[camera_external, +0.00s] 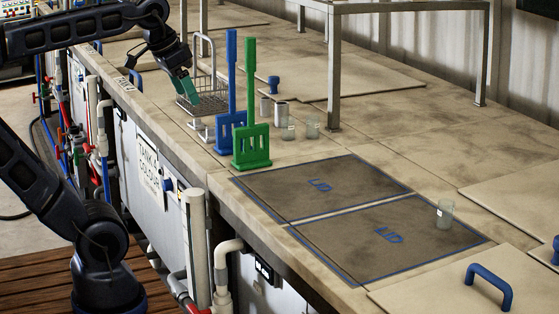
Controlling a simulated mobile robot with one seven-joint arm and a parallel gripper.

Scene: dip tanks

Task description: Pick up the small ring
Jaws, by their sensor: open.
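I cannot make out a small ring anywhere in this view. My gripper (188,90) has green fingers and points down at the left side of a wire basket (211,82) on the bench. The gripper is open; no thing shows between its fingers, though the gap is too small to see clearly. The basket has a tall wire handle and its mesh floor looks empty. Part of the basket is hidden behind my gripper and the blue paddle.
A blue paddle (231,118) and a green paddle (252,145) stand upright right of the basket. Several small cups, including a clear one (313,126), stand behind them. A metal frame (334,70) rises behind. Two dark lids (310,185) lie in front; one bears a glass (445,213).

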